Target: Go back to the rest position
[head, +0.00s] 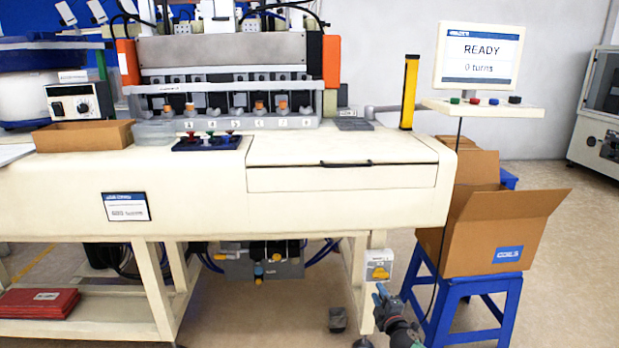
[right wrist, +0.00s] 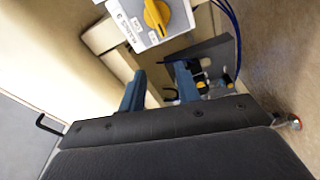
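My right gripper (head: 383,298) hangs low at the bottom of the head view, in front of the workbench's right leg and left of the blue stool. In the right wrist view its two blue fingers (right wrist: 160,78) stand apart with nothing between them, so it is open and empty. Beyond the fingers in that view is a white box with a yellow rotary switch (right wrist: 156,16). The same switch box (head: 378,265) shows on the bench leg in the head view, just above the gripper. My left gripper is not in view.
The cream workbench (head: 205,205) fills the left and middle. A cardboard box (head: 505,235) stands on a blue stool (head: 465,300) close to the right of my gripper. A foot pedal (head: 338,319) lies to its left. The floor at the far right (head: 575,265) is clear.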

